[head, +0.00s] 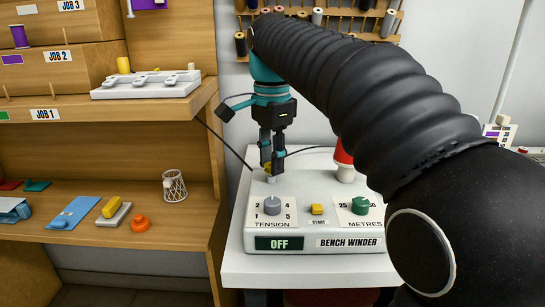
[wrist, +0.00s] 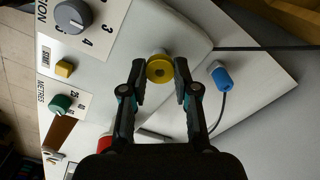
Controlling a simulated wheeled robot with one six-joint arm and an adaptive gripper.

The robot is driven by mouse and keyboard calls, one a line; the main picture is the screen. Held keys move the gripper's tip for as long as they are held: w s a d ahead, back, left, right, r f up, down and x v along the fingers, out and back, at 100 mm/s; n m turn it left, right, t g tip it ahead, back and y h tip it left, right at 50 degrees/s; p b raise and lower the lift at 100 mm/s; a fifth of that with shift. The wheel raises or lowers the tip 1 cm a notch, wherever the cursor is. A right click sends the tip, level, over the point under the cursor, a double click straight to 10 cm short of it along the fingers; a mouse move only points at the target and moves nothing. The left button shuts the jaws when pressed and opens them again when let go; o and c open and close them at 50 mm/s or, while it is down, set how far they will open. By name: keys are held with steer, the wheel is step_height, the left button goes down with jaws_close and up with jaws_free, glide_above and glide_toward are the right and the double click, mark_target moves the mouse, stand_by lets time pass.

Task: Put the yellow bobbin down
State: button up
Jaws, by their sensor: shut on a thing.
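My gripper (head: 271,160) points down over the back left of the white bench winder (head: 300,222). It is shut on a small yellow bobbin (wrist: 160,69), which sits between the fingertips in the wrist view. In the head view the fingers hide most of the bobbin (head: 267,167). A pale, short post shows just below the bobbin; I cannot tell whether the bobbin is on it or just above it. The winder has a grey tension knob (head: 272,207), a yellow start button (head: 317,209), a green metres knob (head: 361,205) and an OFF display (head: 279,243).
A red cone (head: 343,153) stands on the winder, right of my gripper. A blue-capped part (wrist: 221,77) with a cable lies near the bobbin. The wooden shelf (head: 205,103) at left holds a white pegged tray (head: 146,84) and a yellow spool (head: 124,65). A wire basket (head: 174,187) stands below.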

steer(key=shift+f, duration=0.4)
steer(key=o, duration=0.8)
steer(key=shift+c, duration=0.2)
step_height(320, 180, up, 9)
steer(key=p, duration=0.2)
steer(key=shift+f, duration=0.15)
